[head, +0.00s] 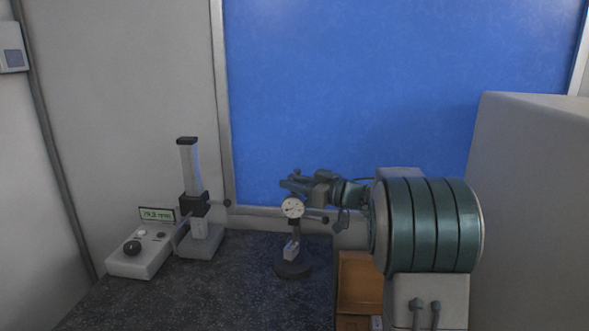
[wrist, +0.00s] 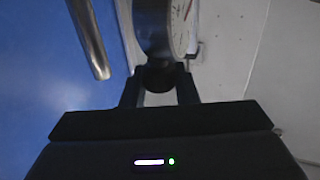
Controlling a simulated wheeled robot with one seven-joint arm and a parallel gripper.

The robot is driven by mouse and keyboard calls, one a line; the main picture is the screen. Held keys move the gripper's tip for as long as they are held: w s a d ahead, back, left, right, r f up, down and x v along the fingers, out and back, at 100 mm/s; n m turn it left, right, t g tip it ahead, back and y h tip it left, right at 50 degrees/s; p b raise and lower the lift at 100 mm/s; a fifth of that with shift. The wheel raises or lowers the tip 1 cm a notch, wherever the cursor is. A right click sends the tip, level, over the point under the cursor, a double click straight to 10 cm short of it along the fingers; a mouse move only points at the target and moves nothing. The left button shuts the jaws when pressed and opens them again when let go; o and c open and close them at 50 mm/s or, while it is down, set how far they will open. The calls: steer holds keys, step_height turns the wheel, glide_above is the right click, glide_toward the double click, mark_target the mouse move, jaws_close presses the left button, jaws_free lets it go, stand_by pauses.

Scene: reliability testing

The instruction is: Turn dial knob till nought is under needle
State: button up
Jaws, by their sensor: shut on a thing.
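The dial gauge (head: 292,208) has a round white face and stands on a post with a dark round base (head: 292,269) on the dark bench. In the wrist view the gauge's face (wrist: 181,22) shows nearly edge-on, cut by the top edge. My gripper (head: 296,187) is just above the gauge in the head view. In the wrist view my gripper (wrist: 159,92) has a finger on each side of a dark rounded knob (wrist: 160,76) below the gauge body and is shut on it. The needle and the nought are too small to read.
A height gauge with a column (head: 190,165) and a control box (head: 140,252) with a small display stands left on the speckled bench (head: 215,290). A metal rod (wrist: 88,38) is near my gripper. Cardboard boxes (head: 358,280) sit beside the bench. A large grey cabinet (head: 535,200) stands right.

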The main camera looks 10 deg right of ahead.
steer(key=shift+w+r+n+g+y+p, duration=0.1)
steer(key=shift+n+g+y+p, duration=0.4)
steer(key=shift+n+g+y, duration=0.5)
steer(key=n+g, duration=0.1)
steer(key=g, duration=0.1)
steer(key=n+g+y, duration=0.1)
steer(key=g, duration=0.1)
steer(key=shift+n+y, duration=0.3)
steer(key=n+g, duration=0.2)
steer(key=g, duration=0.2)
steer(key=n+g, duration=0.3)
steer(key=g, duration=0.1)
steer(key=shift+g+y, duration=0.3)
steer(key=shift+n+g, duration=0.5)
steer(key=o, duration=1)
steer(key=shift+a, duration=0.15)
steer(key=shift+c, duration=0.2)
steer(key=shift+d, duration=0.2)
